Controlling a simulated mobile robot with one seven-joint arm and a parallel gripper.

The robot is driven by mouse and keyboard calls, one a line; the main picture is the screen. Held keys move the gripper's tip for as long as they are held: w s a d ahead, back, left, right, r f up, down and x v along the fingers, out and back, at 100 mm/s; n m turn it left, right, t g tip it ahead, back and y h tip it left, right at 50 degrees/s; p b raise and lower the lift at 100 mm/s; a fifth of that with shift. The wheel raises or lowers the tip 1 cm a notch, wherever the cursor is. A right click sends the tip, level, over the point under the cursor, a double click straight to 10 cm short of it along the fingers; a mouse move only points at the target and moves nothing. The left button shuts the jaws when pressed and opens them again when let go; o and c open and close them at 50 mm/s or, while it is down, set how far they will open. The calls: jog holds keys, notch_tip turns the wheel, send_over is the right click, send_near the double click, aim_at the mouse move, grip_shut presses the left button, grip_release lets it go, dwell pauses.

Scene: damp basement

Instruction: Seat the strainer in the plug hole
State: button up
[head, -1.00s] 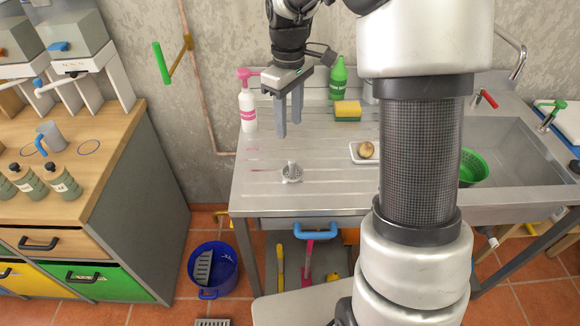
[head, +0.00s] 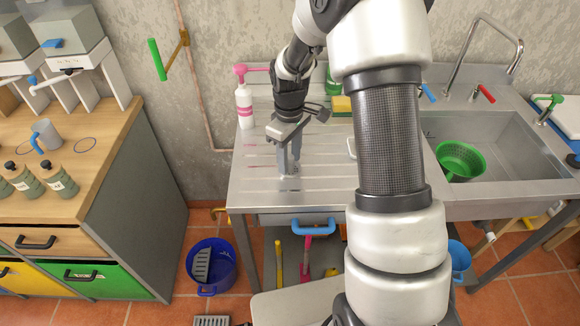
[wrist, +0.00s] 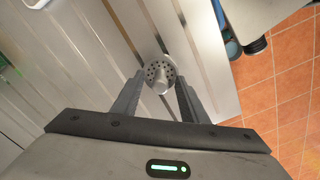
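The strainer is a small round metal disc with holes and a raised knob. It lies on the ribbed drainboard and shows in the wrist view (wrist: 159,71), just beyond and between my fingertips. My gripper (head: 288,167) points down over it in the head view and hides most of it. In the wrist view my gripper (wrist: 159,82) is open, with one finger on each side of the knob and visible gaps. The sink basin (head: 500,150) is at the right. I cannot make out the plug hole; my arm and a green colander (head: 461,160) cover part of the basin.
A pink-topped bottle (head: 244,105), a green bottle (head: 333,82) and a yellow sponge (head: 341,104) stand behind my gripper. The tap (head: 487,50) arches over the back of the basin. The drainboard (head: 255,190) is clear to the left of my gripper.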

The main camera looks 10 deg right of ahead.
jog(key=shift+f, duration=0.2)
grip_shut()
jog(key=shift+r, duration=0.1)
